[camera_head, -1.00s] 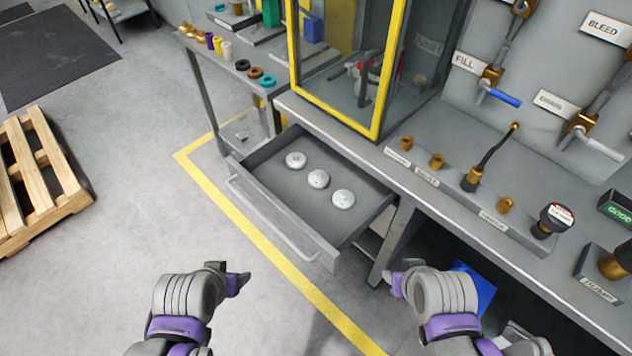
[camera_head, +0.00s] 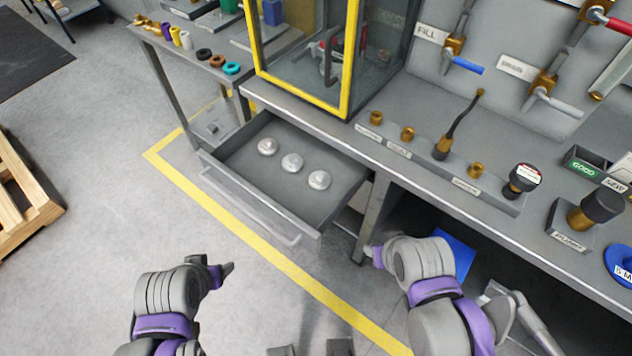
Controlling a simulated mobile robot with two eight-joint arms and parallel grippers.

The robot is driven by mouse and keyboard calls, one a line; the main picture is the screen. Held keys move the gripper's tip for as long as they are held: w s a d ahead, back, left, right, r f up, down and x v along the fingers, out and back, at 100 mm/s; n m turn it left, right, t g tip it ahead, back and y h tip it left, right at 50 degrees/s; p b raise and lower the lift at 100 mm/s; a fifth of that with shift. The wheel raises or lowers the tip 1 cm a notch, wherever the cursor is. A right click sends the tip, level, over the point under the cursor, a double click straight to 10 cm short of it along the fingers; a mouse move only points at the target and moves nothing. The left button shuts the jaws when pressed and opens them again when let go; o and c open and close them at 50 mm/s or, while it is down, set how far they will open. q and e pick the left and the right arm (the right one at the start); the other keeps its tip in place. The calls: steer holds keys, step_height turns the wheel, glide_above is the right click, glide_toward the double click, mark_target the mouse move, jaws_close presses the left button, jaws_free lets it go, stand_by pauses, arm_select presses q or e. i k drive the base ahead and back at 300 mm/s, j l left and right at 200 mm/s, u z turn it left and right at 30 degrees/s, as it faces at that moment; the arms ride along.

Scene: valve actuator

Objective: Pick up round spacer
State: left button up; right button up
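Three pale round discs lie in a row in the open grey drawer (camera_head: 240,198): a left disc (camera_head: 267,147), a middle disc (camera_head: 292,162) and a right disc (camera_head: 319,180). Their differences are too small to tell, and I cannot tell which is the round spacer. My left gripper (camera_head: 222,270) is in front of the drawer, low and left, apart from it. My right gripper (camera_head: 372,255) is right of the drawer, near the bench leg. Nothing shows in either gripper, and their finger gaps are not clear.
The drawer sits under a bench with a yellow-framed cabinet (camera_head: 345,95), brass fittings and a valve panel above. A side table (camera_head: 185,65) holds coloured rings and fittings. A blue item (camera_head: 455,255) is under the bench. A wooden pallet (camera_head: 22,195) stands left; floor before the drawer is clear.

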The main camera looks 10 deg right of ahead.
mark_target(319, 180)
steer(key=i+j+z, duration=0.1)
steer(key=z, duration=0.6)
steer(key=i+j+z, duration=0.25)
steer(key=j+z, duration=0.5)
steer(key=j, duration=0.15)
steer(key=i+j, duration=0.1)
steer(key=j, duration=0.45)
steer(key=i+j+z, duration=0.15)
steer(key=j, duration=1)
